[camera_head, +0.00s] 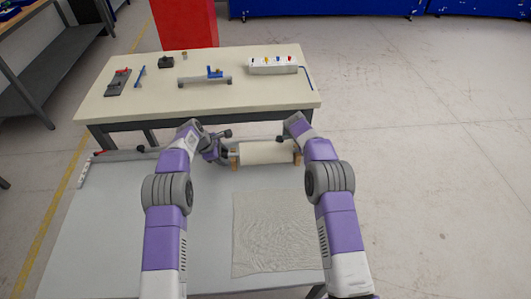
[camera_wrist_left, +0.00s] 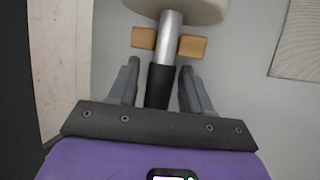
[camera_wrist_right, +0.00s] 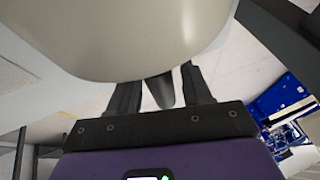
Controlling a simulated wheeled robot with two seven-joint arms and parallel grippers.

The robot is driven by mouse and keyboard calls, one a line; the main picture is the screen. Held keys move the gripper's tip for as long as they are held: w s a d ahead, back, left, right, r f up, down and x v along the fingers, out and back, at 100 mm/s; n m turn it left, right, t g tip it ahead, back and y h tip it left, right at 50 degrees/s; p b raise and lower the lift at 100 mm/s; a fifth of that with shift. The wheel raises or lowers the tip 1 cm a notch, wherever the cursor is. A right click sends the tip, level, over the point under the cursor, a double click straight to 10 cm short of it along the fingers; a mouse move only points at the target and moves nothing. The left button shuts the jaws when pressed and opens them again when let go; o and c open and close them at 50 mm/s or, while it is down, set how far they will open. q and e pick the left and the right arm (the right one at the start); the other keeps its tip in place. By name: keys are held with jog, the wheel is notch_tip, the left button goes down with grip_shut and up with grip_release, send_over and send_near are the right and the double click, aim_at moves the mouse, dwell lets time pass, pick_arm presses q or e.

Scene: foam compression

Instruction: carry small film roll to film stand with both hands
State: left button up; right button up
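The small film roll (camera_head: 266,153) is a cream cylinder lying across the near grey table (camera_head: 120,240), with orange-brown wooden blocks at its ends. My left gripper (camera_head: 222,154) is at its left end. In the left wrist view its fingers (camera_wrist_left: 160,82) stand open on both sides of the roll's black handle (camera_wrist_left: 158,88), with gaps. My right gripper (camera_head: 296,145) is at the right end. In the right wrist view its fingers (camera_wrist_right: 160,88) are apart around a dark handle, and the roll (camera_wrist_right: 130,35) fills the top. I cannot tell for sure which thing is the film stand.
A flat translucent film sheet (camera_head: 272,234) lies on the near table. The far table (camera_head: 130,105) holds a grey fixture with blue parts (camera_head: 206,80), a white box with coloured knobs (camera_head: 273,65) and small tools.

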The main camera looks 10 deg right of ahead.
pick_arm(q)
grip_shut()
pick_arm(e)
grip_shut()
pick_arm(q)
jog(key=shift+w+r, duration=0.1)
pick_arm(e)
jog(key=shift+w+r, duration=0.1)
dwell(0.8)
